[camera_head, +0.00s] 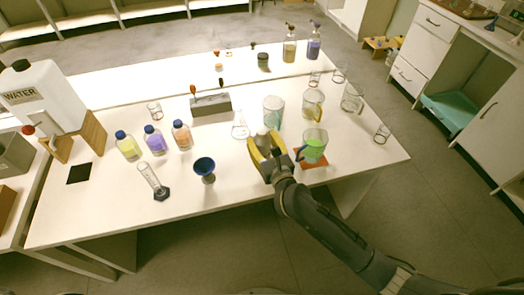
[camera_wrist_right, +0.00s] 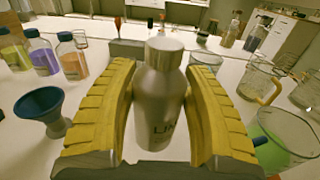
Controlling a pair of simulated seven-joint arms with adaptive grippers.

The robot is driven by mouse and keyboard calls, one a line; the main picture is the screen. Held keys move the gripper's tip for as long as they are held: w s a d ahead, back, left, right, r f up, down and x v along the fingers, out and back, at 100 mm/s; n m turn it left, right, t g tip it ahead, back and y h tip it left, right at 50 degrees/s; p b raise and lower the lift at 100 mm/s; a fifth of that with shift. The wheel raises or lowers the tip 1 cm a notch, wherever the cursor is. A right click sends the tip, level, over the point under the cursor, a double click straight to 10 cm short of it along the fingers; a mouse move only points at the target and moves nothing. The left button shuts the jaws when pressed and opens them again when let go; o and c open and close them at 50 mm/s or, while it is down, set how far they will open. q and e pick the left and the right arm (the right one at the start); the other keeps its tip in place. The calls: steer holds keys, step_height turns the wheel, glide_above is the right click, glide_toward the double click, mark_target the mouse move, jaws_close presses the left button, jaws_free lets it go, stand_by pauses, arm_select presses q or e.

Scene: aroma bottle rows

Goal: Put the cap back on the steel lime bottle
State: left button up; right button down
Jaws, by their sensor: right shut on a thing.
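My right gripper (camera_head: 266,157) is shut on the steel lime bottle (camera_head: 262,140), near the middle of the table. In the right wrist view, its yellow fingers (camera_wrist_right: 162,110) stand on both sides of the grey metal bottle (camera_wrist_right: 160,100). Dark lettering, partly hidden by a finger, shows on the bottle's front. The bottle looks upright. I cannot make out a separate loose cap. My left gripper is out of view.
A jug of green liquid (camera_head: 313,146) stands on an orange mat (camera_head: 318,165), close right of my gripper. A blue funnel (camera_head: 205,168) and blue-capped bottles (camera_head: 154,140) are left.

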mark_target(265, 158)
steer(key=shift+f, duration=0.75)
steer(key=shift+f, duration=1.9)
steer(key=shift+f, duration=0.15)
steer(key=c, duration=0.6)
jaws_free()
